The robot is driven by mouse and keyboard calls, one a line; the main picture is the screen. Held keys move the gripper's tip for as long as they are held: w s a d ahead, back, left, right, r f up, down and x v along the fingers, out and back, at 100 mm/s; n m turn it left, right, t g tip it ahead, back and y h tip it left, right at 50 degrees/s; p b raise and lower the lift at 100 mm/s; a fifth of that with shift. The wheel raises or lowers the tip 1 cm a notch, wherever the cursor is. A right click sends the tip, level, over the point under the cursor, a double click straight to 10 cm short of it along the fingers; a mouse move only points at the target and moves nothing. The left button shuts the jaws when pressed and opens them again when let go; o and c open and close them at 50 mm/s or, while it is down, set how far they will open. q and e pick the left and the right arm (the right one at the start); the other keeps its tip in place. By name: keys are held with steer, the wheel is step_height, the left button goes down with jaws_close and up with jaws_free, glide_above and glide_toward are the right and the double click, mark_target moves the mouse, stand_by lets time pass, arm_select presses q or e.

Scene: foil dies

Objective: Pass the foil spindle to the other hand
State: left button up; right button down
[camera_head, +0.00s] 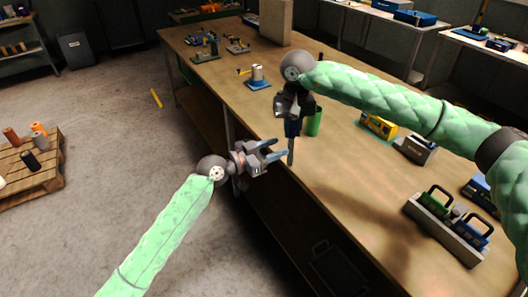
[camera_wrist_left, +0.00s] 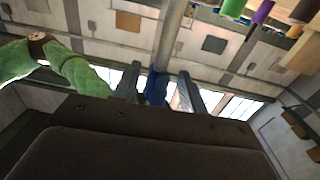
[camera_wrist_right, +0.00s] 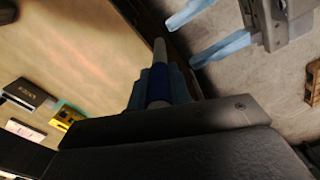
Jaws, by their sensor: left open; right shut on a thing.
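The foil spindle is a thin grey rod with a blue section. My right gripper (camera_head: 292,128) is shut on the spindle (camera_head: 291,152) above the table's front edge, with the rod pointing down. In the right wrist view the spindle's rod (camera_wrist_right: 160,50) sticks out past the shut fingers. My left gripper (camera_head: 281,149) is open and empty, its fingers pointing at the lower rod from the left. In the left wrist view the spindle (camera_wrist_left: 156,88) shows between the open fingers. I cannot tell whether they reach around it.
The long table (camera_head: 330,190) holds a green cylinder (camera_head: 314,122) behind my right gripper, a yellow box (camera_head: 379,126) and a tray of handled blocks (camera_head: 448,228) at right. A can on a blue base (camera_head: 257,78) stands farther back.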

mark_target(290, 142)
arm_select(q)
steer(key=shift+x, duration=3.35)
steer(key=shift+s, duration=0.1)
jaws_close()
arm_select(e)
steer(key=c, duration=1.2)
jaws_free()
